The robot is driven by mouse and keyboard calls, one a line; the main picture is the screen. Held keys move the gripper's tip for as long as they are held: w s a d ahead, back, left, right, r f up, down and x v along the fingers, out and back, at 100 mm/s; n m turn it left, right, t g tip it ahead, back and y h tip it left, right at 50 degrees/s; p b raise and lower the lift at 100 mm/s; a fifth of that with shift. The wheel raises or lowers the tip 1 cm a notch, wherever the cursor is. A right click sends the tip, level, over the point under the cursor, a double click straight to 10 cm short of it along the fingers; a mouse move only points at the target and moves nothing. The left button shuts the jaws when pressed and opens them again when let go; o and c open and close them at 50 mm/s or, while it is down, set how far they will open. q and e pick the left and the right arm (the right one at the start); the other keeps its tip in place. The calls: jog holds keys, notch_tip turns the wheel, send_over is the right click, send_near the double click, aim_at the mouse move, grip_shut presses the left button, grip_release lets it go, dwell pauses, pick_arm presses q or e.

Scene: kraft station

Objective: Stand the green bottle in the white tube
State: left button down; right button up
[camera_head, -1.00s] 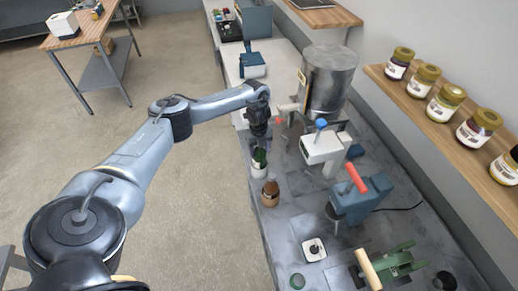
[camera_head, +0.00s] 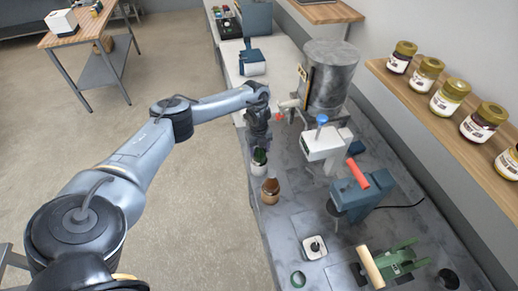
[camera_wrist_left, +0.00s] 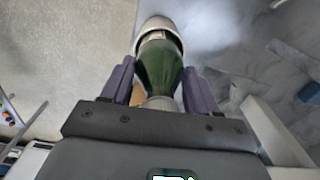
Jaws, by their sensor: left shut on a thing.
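My left gripper (camera_head: 259,146) points down near the left edge of the grey bench. In the left wrist view the gripper (camera_wrist_left: 160,95) has its two purple fingers shut on the green bottle (camera_wrist_left: 158,66). The bottle's far end is inside the mouth of the white tube (camera_wrist_left: 154,22). In the head view the white tube (camera_head: 258,168) stands on the bench below the gripper, and a little of the green bottle (camera_head: 259,155) shows above its rim. The bottle's lower part is hidden in the tube. My right gripper is not seen.
A brown bottle (camera_head: 270,191) stands just in front of the tube. A large metal drum (camera_head: 330,80) and a white device (camera_head: 325,145) are to the right. A blue press with a red handle (camera_head: 355,195) stands further front. Jars (camera_head: 444,97) line the wooden shelf.

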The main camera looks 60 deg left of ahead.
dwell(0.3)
pick_arm(q)
jog(key=shift+c, duration=1.3)
grip_release()
jog(key=shift+w, duration=0.1)
jog(key=shift+o, duration=0.3)
jog(key=shift+o, duration=0.3)
jog(key=shift+o, duration=0.7)
jog(key=shift+r, duration=0.2)
jog(key=shift+r+p, duration=1.1)
jog(key=shift+p, duration=0.15)
jog(key=shift+r, duration=0.25)
